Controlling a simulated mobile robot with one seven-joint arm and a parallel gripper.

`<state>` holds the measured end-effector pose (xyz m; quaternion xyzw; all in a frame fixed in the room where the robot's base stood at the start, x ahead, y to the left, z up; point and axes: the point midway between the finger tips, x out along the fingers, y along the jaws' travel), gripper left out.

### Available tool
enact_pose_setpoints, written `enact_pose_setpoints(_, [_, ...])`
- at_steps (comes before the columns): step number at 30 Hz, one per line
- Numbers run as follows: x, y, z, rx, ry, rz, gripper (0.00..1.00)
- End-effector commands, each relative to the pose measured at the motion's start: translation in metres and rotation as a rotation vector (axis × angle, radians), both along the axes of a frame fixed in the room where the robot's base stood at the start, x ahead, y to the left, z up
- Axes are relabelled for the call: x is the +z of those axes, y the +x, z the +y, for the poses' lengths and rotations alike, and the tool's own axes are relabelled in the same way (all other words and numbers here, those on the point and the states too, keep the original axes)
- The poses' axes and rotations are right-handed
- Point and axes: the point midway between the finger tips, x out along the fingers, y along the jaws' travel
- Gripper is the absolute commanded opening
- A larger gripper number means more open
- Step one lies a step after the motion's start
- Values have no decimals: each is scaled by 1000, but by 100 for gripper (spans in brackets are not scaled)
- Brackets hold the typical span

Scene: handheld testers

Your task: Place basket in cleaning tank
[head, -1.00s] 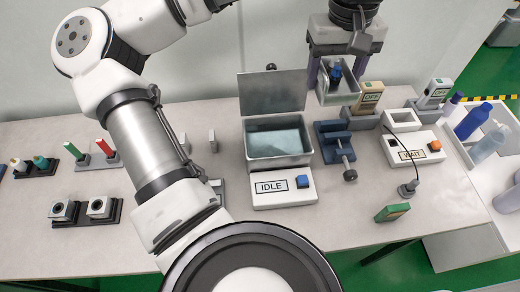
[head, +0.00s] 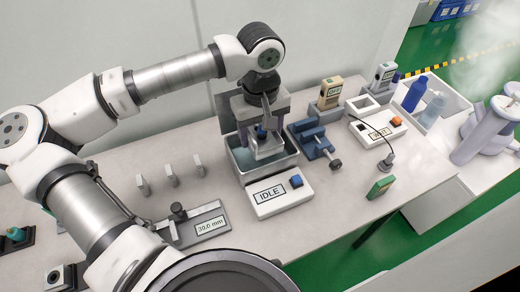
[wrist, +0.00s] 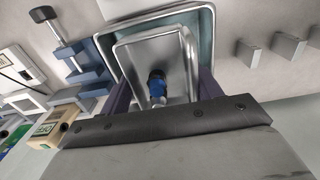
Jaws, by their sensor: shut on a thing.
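The basket (head: 268,151) is a small metal tray carrying a blue-and-black item (wrist: 157,86). My gripper (head: 263,133) is shut on the basket, with its purple fingers at the basket's two sides; the wrist view also shows the basket (wrist: 137,58). The basket is over the opening of the cleaning tank (head: 247,172), within its rim as seen from the head. The tank is an open metal basin with teal liquid, behind a white panel reading IDLE with a blue button (head: 296,181). The wrist view shows the tank rim (wrist: 213,25) beyond the basket. How deep the basket sits is unclear.
A blue vise-like fixture (head: 313,138) stands close to the right of the tank. A white WAIT unit (head: 378,130) and a beige tester (head: 330,93) are farther right. A 30.0 mm gauge (head: 200,225) and small grey blocks (head: 170,175) lie to the left.

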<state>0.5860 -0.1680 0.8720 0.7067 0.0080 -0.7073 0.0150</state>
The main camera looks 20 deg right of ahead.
Motion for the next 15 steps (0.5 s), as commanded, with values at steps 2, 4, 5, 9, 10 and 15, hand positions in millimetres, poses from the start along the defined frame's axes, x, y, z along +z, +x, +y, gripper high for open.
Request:
enact_pose_setpoints(2, [-15,0,0,0,-1,2,41])
enact_pose_setpoints(4, [-25,0,0,1,-1,1,41])
enact_pose_setpoints(5, [-28,0,0,1,-2,2,41])
enact_pose_setpoints(9, [-38,0,0,1,-1,1,41])
enact_pose_setpoints(10, [-42,0,0,0,-1,2,41])
enact_pose_setpoints(15, [-68,0,0,0,-2,3,41])
